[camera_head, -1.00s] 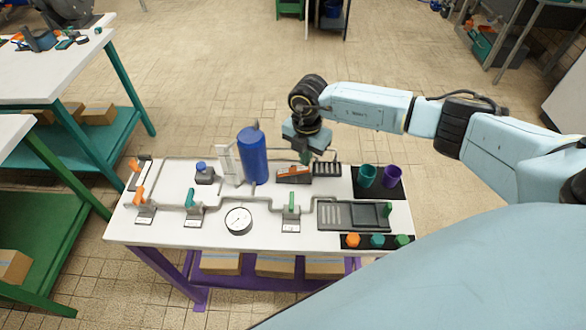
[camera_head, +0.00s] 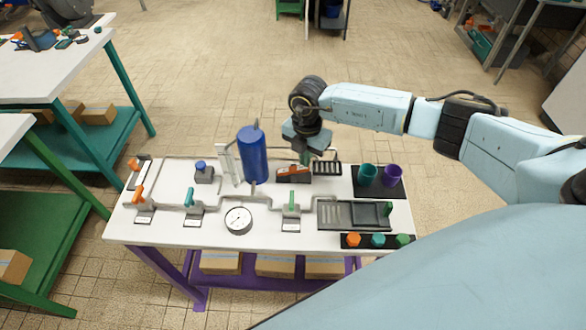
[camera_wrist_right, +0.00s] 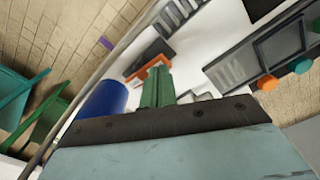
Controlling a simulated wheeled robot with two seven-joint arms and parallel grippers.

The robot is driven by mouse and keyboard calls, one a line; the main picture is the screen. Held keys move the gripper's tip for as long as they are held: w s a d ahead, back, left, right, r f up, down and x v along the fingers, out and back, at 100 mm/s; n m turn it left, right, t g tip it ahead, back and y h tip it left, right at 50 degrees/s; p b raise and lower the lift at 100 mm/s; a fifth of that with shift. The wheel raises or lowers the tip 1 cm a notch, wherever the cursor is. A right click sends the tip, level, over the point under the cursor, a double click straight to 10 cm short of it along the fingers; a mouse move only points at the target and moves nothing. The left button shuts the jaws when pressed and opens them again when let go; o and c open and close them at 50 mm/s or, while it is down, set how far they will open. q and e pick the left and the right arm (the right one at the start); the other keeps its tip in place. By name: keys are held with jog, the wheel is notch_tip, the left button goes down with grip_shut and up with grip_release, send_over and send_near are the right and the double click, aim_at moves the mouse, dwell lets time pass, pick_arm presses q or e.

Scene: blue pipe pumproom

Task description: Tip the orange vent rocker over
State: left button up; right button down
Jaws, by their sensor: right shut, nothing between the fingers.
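The orange vent rocker (camera_head: 292,172) sits in a dark housing on the white bench top, right of the blue cylinder (camera_head: 252,155). My right gripper (camera_head: 305,158) points down at the right part of the rocker, its fingers shut with nothing between them. In the right wrist view, the shut green fingers (camera_wrist_right: 157,88) overlap the orange rocker (camera_wrist_right: 137,70) and hide part of it. I cannot tell for sure whether the tips touch it. My left gripper is not in view.
A dark slotted block (camera_head: 327,168) stands close right of the rocker. Teal (camera_head: 368,173) and purple (camera_head: 392,174) cups stand farther right. A grey tray (camera_head: 345,215), a gauge (camera_head: 238,220), grey pipes and several valve levers fill the front and left of the bench.

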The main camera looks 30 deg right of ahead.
jog(key=shift+f+b, duration=0.85)
jog(key=shift+f, duration=0.5)
jog(key=shift+s, duration=0.1)
jog(key=shift+r+p, duration=0.1)
jog(key=shift+p, duration=0.2)
notch_tip(320, 180, up, 8)
jog(key=p, duration=0.7)
jog(key=shift+r, duration=0.25)
jog(key=shift+f, duration=0.1)
